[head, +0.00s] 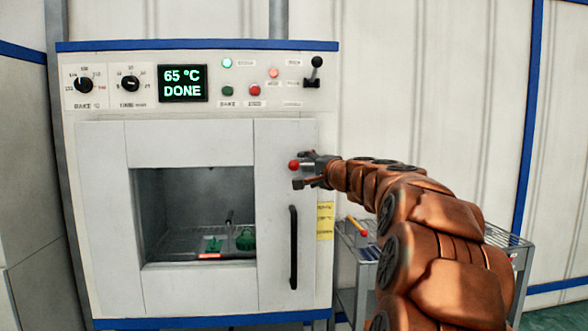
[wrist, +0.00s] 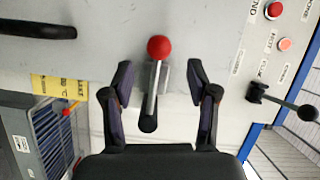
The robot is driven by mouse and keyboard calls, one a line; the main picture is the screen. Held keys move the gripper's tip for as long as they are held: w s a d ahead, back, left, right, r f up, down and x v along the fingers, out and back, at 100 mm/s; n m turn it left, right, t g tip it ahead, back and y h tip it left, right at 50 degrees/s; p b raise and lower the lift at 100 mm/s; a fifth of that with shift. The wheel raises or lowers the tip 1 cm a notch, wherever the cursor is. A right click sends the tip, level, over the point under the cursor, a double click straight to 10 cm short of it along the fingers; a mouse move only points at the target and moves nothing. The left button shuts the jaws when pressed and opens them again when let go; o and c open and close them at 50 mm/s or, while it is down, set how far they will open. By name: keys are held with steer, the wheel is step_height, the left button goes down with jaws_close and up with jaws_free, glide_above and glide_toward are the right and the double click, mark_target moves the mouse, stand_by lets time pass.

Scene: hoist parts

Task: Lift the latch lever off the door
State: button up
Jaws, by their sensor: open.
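The latch lever (head: 293,165) shows its red ball knob beside my gripper in the head view; my gripper hides most of the rest. In the wrist view the lever (wrist: 151,93) is a grey metal arm with the red ball at one end and a dark pivot at the other. It lies against the white oven door (head: 190,142). My gripper (head: 300,170) is open at the door's upper right. In the wrist view its fingers stand on both sides of the lever, with gaps visible on each side.
A black door handle (head: 293,247) is below the lever. The control panel (head: 135,85) above reads 65 °C DONE, with a small black-knobbed switch (head: 314,72) at its right. Green parts (head: 245,238) sit inside, behind the window. A grey cart (head: 352,245) stands right of the oven.

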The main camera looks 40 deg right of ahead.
mark_target(297, 166)
steer(key=shift+p+x, duration=0.6)
steer(key=shift+x, duration=2.75)
steer(key=shift+a+f, duration=0.1)
steer(key=shift+c, duration=0.4)
jaws_close()
